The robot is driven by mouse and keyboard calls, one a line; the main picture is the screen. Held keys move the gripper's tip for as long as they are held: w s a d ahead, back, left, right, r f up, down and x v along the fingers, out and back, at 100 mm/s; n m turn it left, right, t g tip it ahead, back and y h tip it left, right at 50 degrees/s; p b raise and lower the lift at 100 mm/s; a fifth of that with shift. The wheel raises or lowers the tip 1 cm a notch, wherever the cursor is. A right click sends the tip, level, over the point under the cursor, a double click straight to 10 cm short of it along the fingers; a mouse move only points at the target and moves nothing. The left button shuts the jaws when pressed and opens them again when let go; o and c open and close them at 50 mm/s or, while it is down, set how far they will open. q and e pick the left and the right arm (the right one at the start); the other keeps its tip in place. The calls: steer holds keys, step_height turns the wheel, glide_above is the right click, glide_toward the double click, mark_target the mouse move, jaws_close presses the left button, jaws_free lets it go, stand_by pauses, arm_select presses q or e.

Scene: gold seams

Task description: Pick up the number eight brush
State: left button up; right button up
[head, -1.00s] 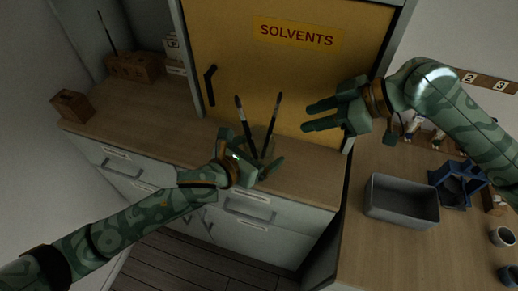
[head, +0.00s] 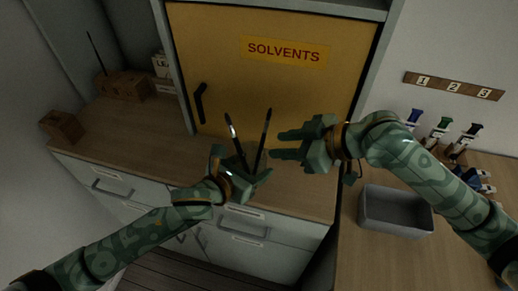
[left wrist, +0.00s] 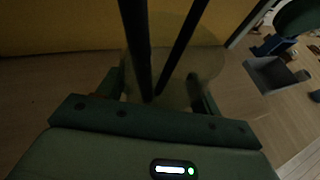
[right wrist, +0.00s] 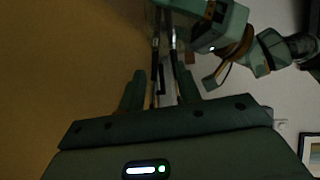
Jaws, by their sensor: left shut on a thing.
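Two dark brushes, the left one (head: 235,138) and the right one (head: 263,140), stand up and lean apart above my left gripper (head: 243,170). No number is readable on either. In the left wrist view, they rise from a dim, see-through round jar (left wrist: 205,68) between the fingers. My left gripper is shut on this jar; the head view mostly hides it. My right gripper (head: 277,144) is open and empty, its fingers pointing left, close to the right brush. The right wrist view shows both brushes (right wrist: 155,55) beyond the open fingers, near my other gripper.
The yellow solvents door (head: 290,85) stands close behind the brushes. The wooden counter (head: 140,128) lies below, with wooden blocks at its left end.

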mark_target(261, 146)
steer(key=s+a+m+t+h, duration=0.1)
steer(key=s+m+t+h, duration=0.35)
steer(key=m+t, duration=0.7)
steer(key=x, duration=0.4)
steer(key=shift+w+a+r, duration=0.25)
steer(key=shift+w+a, duration=0.05)
steer(key=shift+w, duration=0.05)
steer(key=x, duration=0.6)
steer(key=shift+f, duration=0.35)
jaws_close()
